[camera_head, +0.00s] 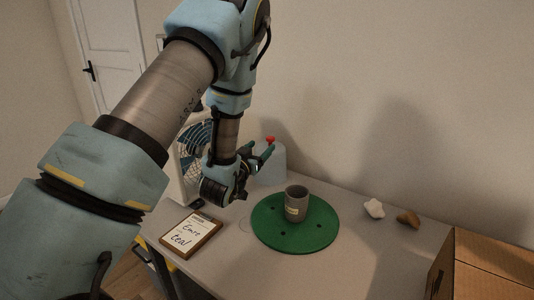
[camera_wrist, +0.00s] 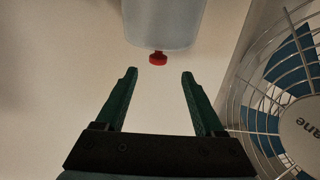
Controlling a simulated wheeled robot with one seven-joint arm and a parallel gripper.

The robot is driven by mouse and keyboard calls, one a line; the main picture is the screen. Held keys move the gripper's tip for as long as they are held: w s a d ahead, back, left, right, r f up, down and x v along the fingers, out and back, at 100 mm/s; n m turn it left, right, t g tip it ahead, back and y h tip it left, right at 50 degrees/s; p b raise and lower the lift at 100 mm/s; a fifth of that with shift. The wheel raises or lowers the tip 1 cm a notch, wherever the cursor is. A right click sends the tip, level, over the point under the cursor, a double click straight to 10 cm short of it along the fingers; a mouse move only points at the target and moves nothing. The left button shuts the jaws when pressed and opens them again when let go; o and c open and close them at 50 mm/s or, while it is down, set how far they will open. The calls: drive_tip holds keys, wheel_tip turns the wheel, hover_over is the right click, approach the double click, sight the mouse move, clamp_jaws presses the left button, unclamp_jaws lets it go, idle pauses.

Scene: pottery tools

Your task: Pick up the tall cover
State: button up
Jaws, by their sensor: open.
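A grey-brown cylinder (camera_head: 296,204) with a dark open top and a small pale label stands upright on a green round board (camera_head: 262,236). My gripper (camera_head: 269,149) is above the back left of the table, higher than the cylinder and to its left. In the wrist view its two green fingers (camera_wrist: 160,73) are apart with nothing between them. A pale translucent container (camera_wrist: 165,22) with a red knob (camera_wrist: 158,59) lies beyond the fingertips; it also shows behind my gripper in the head view (camera_head: 271,172).
A caged fan (camera_head: 188,160) stands left of my gripper and fills the wrist view's right side (camera_wrist: 275,100). A clipboard with writing (camera_head: 190,235) lies at front left. White (camera_head: 374,208) and brown (camera_head: 408,218) lumps lie right. A cardboard box (camera_head: 480,270) stands at front right.

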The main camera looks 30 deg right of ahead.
sight(272, 137)
drive_tip(key=p+x, duration=0.1)
drive_tip(key=x, duration=0.3)
drive_tip(key=shift+w+d+r, duration=0.1)
drive_tip(key=shift+d+r, duration=0.05)
drive_tip(key=shift+d, duration=0.3)
drive_tip(key=shift+p+x, duration=1.7)
drive_tip(key=shift+x, duration=1.35)
clamp_jaws()
